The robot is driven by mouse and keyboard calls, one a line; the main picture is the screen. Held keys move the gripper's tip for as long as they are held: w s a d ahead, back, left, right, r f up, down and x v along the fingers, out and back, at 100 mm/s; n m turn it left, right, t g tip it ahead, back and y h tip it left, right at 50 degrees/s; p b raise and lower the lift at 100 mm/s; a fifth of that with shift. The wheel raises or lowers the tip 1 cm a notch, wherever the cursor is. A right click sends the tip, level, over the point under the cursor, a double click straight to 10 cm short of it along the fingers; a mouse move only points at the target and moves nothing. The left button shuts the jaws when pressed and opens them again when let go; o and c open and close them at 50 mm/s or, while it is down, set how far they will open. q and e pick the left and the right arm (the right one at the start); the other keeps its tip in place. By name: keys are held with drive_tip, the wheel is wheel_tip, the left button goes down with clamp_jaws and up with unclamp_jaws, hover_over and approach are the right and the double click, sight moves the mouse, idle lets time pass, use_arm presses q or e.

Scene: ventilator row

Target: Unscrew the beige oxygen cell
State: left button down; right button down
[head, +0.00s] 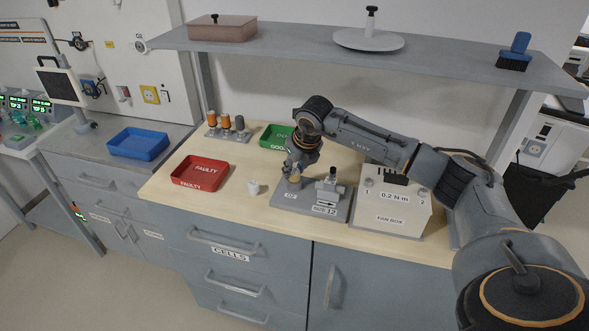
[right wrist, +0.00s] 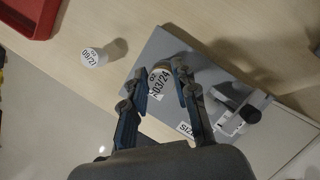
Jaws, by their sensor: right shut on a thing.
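The beige oxygen cell (head: 294,178) stands at the left part of a grey plate (head: 311,207) on the wooden bench. In the right wrist view its label (right wrist: 159,83) reads "O2 03/24". My right gripper (right wrist: 160,82) comes down from above, with a finger on each side of the cell, shut on it. The cell's lower end and any thread are hidden. A white cell (head: 253,187) stands loose on the bench to the left; it also shows in the right wrist view (right wrist: 94,57). My left gripper is not in view.
A metal fixture (head: 331,186) marked size 12 stands on the plate. A fan box (head: 391,212) marked "0.2 N m" is at the right. A red "FAULTY" tray (head: 200,185), a green tray (head: 270,143) and a rack of cells (head: 225,134) are behind and left. A shelf (head: 290,40) hangs above.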

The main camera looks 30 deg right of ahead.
drive_tip(key=n, duration=0.2)
drive_tip(key=n+y+b, duration=0.1)
drive_tip(key=n, duration=0.1)
drive_tip(key=shift+d+f+y, duration=0.1)
drive_tip(key=shift+y, duration=0.2)
drive_tip(key=shift+n, duration=0.8)
drive_tip(key=shift+n+g+y+b, duration=0.45)
drive_tip(key=shift+n+y, duration=0.25)
drive_tip(key=shift+n, duration=0.5)
drive_tip(key=n+g, duration=0.1)
drive_tip(key=n, duration=0.2)
drive_tip(key=shift+y+b, duration=0.3)
drive_tip(key=shift+y, duration=0.1)
